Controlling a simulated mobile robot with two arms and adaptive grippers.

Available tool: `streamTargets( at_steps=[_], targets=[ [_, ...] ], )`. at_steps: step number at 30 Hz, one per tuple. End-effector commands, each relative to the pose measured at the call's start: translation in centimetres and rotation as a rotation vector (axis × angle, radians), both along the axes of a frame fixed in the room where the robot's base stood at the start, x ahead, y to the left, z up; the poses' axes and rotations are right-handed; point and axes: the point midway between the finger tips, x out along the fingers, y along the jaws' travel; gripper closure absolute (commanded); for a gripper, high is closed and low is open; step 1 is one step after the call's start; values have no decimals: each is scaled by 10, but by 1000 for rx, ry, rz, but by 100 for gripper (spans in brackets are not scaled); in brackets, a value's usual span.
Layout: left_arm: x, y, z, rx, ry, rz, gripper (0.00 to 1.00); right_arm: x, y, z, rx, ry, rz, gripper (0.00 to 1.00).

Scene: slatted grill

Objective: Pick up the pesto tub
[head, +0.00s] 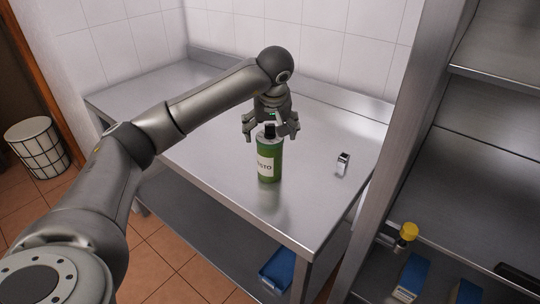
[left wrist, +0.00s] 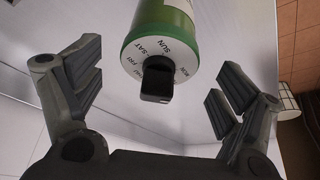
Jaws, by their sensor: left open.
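The pesto tub (head: 268,160) is a green cylinder with a white label and a dark nozzle or cap on top. It stands upright on the steel table. In the left wrist view the tub (left wrist: 158,30) shows its white top with day lettering and its black cap, between the spread fingers. My left gripper (head: 271,128) is above and around the tub's top in the head view, pointing down. In the left wrist view the left gripper (left wrist: 158,88) is open and holds nothing. My right gripper is not in view.
The steel table (head: 215,165) is mostly clear. A small metal and black item (head: 343,163) stands to the right. A steel shelf unit at right holds a yellow-capped container (head: 407,233) and blue boxes (head: 412,274). A blue tray (head: 278,268) lies on the lower shelf. A wire basket (head: 37,147) stands on the floor.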

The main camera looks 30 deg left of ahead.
Motion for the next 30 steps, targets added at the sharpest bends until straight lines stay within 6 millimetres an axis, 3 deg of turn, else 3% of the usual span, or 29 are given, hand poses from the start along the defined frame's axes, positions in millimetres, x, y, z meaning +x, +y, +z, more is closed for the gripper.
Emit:
streamTargets(
  at_steps=[11,20,30],
  targets=[
    [17,16,-40,-1,2,1,10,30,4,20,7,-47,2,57],
    [19,17,-46,0,-1,0,10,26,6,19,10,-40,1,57],
    [19,17,-45,0,-1,0,53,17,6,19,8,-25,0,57]
  ],
)
